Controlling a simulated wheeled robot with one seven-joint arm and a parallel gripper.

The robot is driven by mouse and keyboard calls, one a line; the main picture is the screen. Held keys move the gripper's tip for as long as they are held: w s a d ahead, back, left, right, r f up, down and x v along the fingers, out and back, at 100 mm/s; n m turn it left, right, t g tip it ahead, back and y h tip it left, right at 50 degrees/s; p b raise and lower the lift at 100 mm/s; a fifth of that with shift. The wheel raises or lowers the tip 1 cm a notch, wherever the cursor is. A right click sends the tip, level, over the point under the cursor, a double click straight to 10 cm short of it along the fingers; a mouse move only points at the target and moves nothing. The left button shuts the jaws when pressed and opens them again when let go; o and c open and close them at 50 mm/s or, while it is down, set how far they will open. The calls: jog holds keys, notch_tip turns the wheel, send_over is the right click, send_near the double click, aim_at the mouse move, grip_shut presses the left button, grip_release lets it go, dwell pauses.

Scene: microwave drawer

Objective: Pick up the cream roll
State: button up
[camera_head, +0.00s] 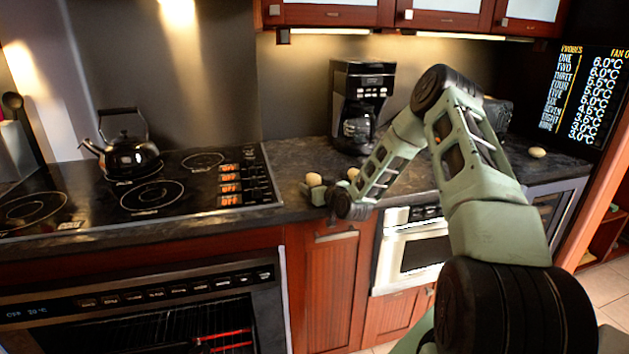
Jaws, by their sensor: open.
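A small rounded cream-coloured roll (314,179) is on the dark counter, just right of the cooktop. My gripper (312,189) is low over the counter right beside this roll, with its dark fingers around or in front of its lower part. The fingers are open; whether they touch the roll is too small to tell. A second pale rounded item (353,173) shows just behind my arm, partly hidden by it. A third pale rounded item (537,152) lies apart on the counter at the right. I cannot tell which kind each one is.
A black coffee maker (362,105) stands behind my arm. A dark kettle (130,157) sits on the cooktop (150,196) at the left. The dark counter (290,160) is clear between cooktop and coffee maker. A microwave drawer (412,248) is below the counter.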

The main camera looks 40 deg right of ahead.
jog(key=shift+w, duration=0.1)
jog(key=shift+c, duration=0.3)
jog(key=c, duration=1)
jog(key=shift+s+f+p+v, duration=0.15)
jog(key=shift+f+p+v, duration=1)
jog(key=shift+v, duration=4.1)
jog(key=shift+s+f+p+v, duration=0.15)
jog(key=shift+f+p+v, duration=0.3)
jog(key=shift+p+v, duration=3.1)
jog(key=shift+s+f+b+v, duration=0.25)
jog(key=shift+f+v, duration=0.6)
jog(key=shift+v, duration=6.15)
jog(key=shift+w, duration=0.1)
